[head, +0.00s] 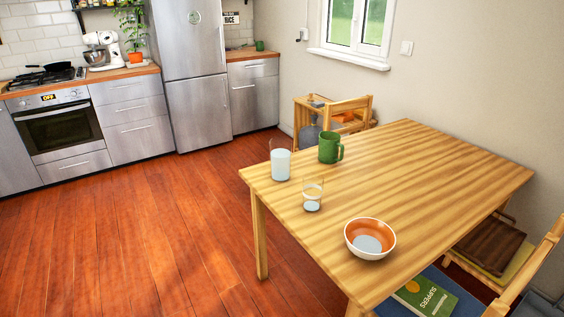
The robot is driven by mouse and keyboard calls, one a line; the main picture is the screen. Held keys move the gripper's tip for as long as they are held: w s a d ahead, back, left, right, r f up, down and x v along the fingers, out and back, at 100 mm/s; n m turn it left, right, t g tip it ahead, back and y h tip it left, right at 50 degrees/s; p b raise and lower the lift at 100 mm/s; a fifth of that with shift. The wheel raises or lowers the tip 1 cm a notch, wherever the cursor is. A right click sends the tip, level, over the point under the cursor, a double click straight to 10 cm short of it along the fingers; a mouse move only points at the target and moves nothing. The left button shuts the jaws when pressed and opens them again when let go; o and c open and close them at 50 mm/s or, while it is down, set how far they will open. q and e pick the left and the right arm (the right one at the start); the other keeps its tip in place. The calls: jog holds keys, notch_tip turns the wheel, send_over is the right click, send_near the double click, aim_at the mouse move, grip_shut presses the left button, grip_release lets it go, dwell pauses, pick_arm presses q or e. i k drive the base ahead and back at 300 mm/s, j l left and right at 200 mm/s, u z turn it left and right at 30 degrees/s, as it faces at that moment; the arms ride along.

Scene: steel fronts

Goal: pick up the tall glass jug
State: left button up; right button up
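A tall clear glass vessel (280,165), which looks like the tall glass jug, stands upright near the left corner of the wooden table (440,180). It looks filled with something white, with a clear rim above. No handle can be made out on it. A shorter clear glass (313,188) with a little pale content stands just in front and to its right. A green mug (329,148) stands behind and to its right, with its handle to the right. Neither of my grippers is in view.
An orange and white bowl (370,224) sits near the table's front edge. A green book (425,297) lies on a blue seat below the front edge. The floor (140,235) left of the table is clear.

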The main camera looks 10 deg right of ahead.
aim_at(281, 157)
jog(key=i+j+z, duration=0.15)
jog(key=i+j, duration=0.25)
jog(key=i+j+z, duration=0.15)
jog(key=i+j, duration=0.25)
jog(key=j, duration=0.15)
jog(key=i+j+z, duration=0.1)
jog(key=i+j, duration=0.25)
jog(key=j, duration=0.15)
